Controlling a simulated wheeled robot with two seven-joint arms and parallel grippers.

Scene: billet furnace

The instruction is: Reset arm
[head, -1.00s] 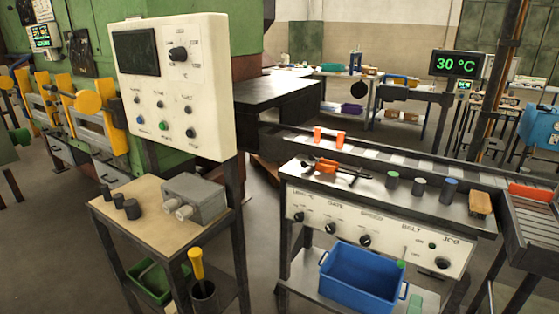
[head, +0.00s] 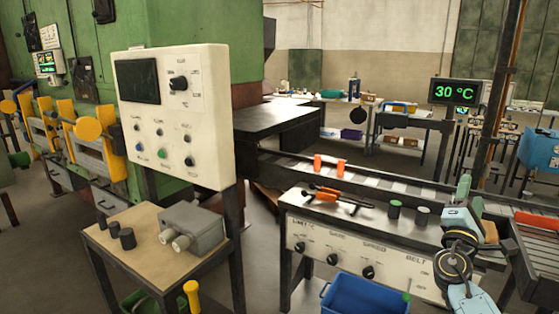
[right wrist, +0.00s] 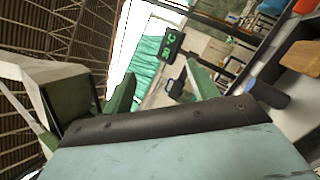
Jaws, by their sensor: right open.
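My right gripper (head: 469,198) has come up at the lower right of the head view, in front of the control bench's right end, with its fingers pointing up. In the right wrist view its two green fingers (right wrist: 160,90) stand apart with nothing between them. My right arm hides part of the bench's front panel and the things at its right end. My left gripper is not in view.
A blue bin (head: 365,298) is below. A control cabinet (head: 175,115) and a small side table (head: 125,262) stand left. A temperature display (head: 457,92) reads 30 °C.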

